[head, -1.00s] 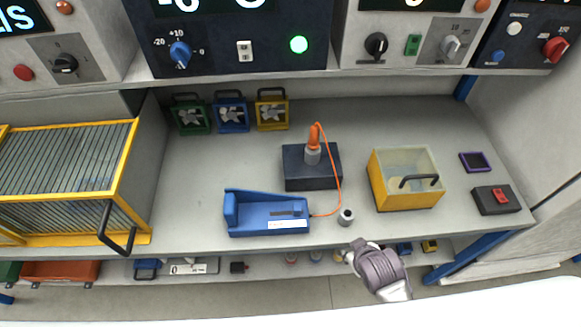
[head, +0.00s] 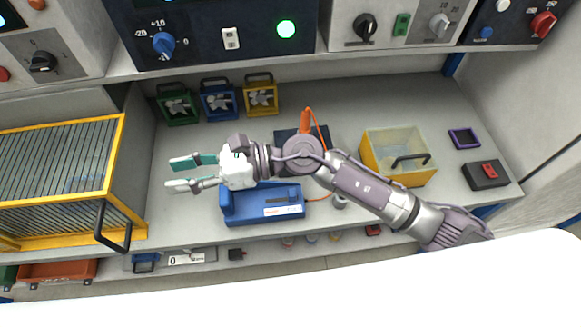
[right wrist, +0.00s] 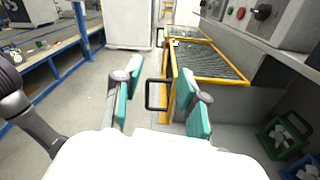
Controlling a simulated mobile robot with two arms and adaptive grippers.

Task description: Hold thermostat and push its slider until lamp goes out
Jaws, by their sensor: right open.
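The blue thermostat (head: 238,214), a blue box with a white label, lies on the bench in the head view; my right arm passes just behind it and may hide part of its top. A round green lamp (head: 286,29) on the dark control panel is lit. My right gripper (head: 173,175) is open and empty, to the left of the thermostat and pointing left, apart from it. Its two teal-padded fingers also show in the right wrist view (right wrist: 162,88), with nothing between them. My left gripper is not in view.
An orange-handled probe (head: 306,120) stands behind my arm, partly hidden. A yellow wire rack (head: 115,170) with a black handle stands left of my right gripper. A yellow box (head: 405,178) and a red-switch box (head: 487,176) are right. Green, blue and yellow fans (head: 219,102) line the back.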

